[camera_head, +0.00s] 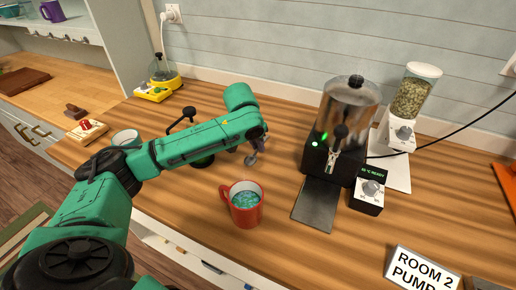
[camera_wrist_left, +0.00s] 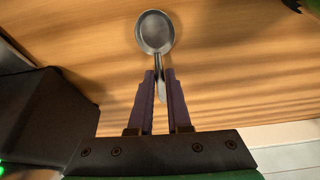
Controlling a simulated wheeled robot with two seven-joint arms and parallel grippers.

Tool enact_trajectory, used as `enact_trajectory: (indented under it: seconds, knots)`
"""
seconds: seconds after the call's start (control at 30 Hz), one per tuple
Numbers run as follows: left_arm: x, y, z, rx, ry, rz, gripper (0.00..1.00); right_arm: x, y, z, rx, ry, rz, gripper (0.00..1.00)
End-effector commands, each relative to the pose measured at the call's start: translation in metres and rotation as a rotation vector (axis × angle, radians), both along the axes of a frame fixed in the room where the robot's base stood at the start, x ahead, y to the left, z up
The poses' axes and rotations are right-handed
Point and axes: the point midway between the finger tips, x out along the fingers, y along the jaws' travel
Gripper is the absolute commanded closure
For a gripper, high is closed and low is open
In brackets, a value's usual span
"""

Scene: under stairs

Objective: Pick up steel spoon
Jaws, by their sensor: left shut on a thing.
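The steel spoon (camera_wrist_left: 155,32) is between the fingers of my left gripper (camera_wrist_left: 162,85) in the left wrist view. Its round bowl sticks out beyond the fingertips and its handle runs back between them. In the head view the spoon (camera_head: 252,158) shows small and grey below the end of my left arm, over the wooden counter. My left gripper is shut on the spoon; in the head view the arm hides most of it. I do not see my right gripper.
A red mug (camera_head: 246,208) with teal liquid stands just in front of the spoon. A drink dispenser (camera_head: 345,125) and a control box (camera_head: 368,192) stand to the right. A white-and-teal cup (camera_head: 126,138) is partly behind my left arm.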

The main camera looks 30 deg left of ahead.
Motion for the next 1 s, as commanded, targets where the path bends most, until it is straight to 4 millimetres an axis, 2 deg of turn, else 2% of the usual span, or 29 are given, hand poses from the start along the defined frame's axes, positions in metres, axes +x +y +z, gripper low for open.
enact_trajectory:
  seconds: [0.17,0.4,0.53,0.7,0.93,0.97,1.0]
  knots:
    - [0.001,-0.001,0.041,-0.003,-0.007,-0.001,1.0,0.0,0.0,-0.003,0.0,0.001,0.0,0.5]
    - [0.001,-0.002,0.132,-0.004,-0.007,-0.002,1.0,0.0,-0.001,-0.005,-0.001,0.001,0.0,0.5]
    - [0.0,-0.001,0.168,-0.002,-0.004,-0.002,1.0,0.0,-0.001,-0.005,-0.001,0.0,0.0,0.5]
    - [0.0,0.0,0.188,-0.001,0.0,0.0,1.0,0.0,-0.001,-0.004,-0.001,0.0,-0.001,0.5]
    - [0.0,0.0,0.19,-0.001,0.001,0.0,1.0,0.0,-0.001,-0.004,-0.001,0.0,-0.001,0.5]
    - [0.0,0.0,0.19,-0.001,0.001,0.0,0.88,0.0,-0.001,-0.004,-0.001,0.0,-0.001,0.5]
    - [0.0,0.0,0.189,-0.001,0.001,0.0,1.0,0.0,-0.001,-0.004,-0.001,0.0,-0.001,0.5]
